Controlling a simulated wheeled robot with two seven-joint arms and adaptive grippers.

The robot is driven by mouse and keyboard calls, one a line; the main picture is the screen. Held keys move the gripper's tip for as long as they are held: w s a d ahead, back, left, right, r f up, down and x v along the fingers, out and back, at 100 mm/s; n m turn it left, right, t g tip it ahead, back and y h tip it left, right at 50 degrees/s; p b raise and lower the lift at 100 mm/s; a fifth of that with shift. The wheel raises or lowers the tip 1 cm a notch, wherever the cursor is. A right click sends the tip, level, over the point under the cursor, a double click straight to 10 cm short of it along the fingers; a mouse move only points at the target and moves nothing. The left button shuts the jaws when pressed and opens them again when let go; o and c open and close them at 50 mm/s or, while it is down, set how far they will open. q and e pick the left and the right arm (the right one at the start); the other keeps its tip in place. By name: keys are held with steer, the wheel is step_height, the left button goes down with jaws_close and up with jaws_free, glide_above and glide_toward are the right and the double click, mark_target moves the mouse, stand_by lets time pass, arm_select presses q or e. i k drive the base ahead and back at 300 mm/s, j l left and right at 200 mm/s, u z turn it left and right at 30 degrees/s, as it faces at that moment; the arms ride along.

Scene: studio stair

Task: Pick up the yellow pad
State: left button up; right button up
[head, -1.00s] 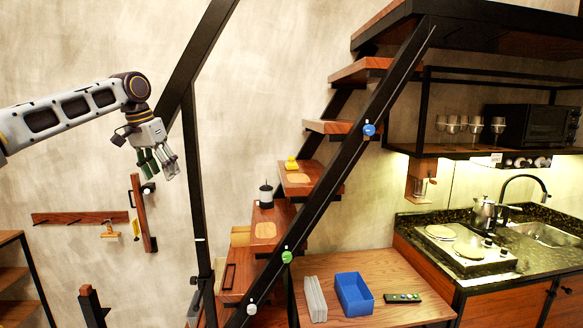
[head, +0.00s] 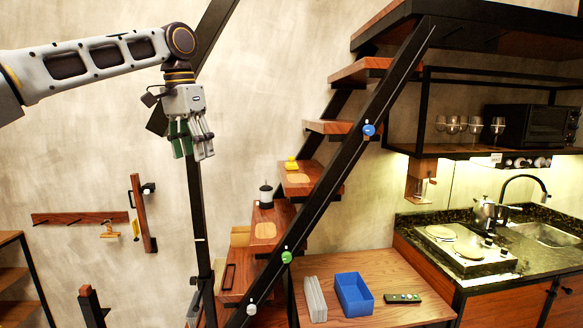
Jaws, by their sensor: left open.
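Two small yellow things show, and I cannot tell which is the pad. One yellow thing (head: 291,163) sits on a stair tread (head: 311,181), near its back left. A flat yellow piece (head: 136,228) hangs by the wooden wall post at the left. My left gripper (head: 195,150) is open and empty, fingers pointing down, in the air in front of the black post. In the picture it is left of and a little above the yellow thing on the tread, apart from it. My right gripper is out of view.
A black sloping stair beam (head: 345,165) with coloured knobs crosses in front of the treads. A dark-topped canister (head: 266,197) stands on a lower tread. A blue bin (head: 354,294), grey upright panels (head: 315,299) and a remote (head: 403,298) are on the wooden counter.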

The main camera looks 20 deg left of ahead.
mark_target(290, 166)
steer(key=i, duration=2)
